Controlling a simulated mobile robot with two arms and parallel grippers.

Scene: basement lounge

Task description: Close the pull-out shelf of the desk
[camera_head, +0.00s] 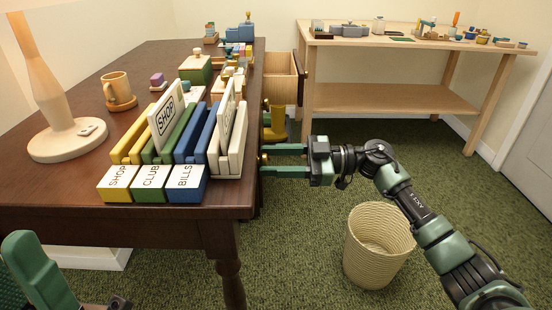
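The dark brown desk (120,220) fills the left side of the head view. At its far right side a pull-out unit with a light wood inside (279,78) and a dark front (300,78) stands out from the desk. My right gripper (264,160) is open, its two fingers pointing left at the desk's near right side. A small brass knob shows near its fingertips; contact cannot be told. The gripper is well nearer to me than the pulled-out unit. Part of my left arm (38,272) shows at the lower left; its gripper is out of the picture.
Lettered file boxes (151,180), a lamp (62,138) and a mug (118,90) stand on the desk. A yellow object (275,122) is beside the desk. A woven basket (375,248) stands below my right arm. A light wood table (400,98) is behind; green carpet lies between.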

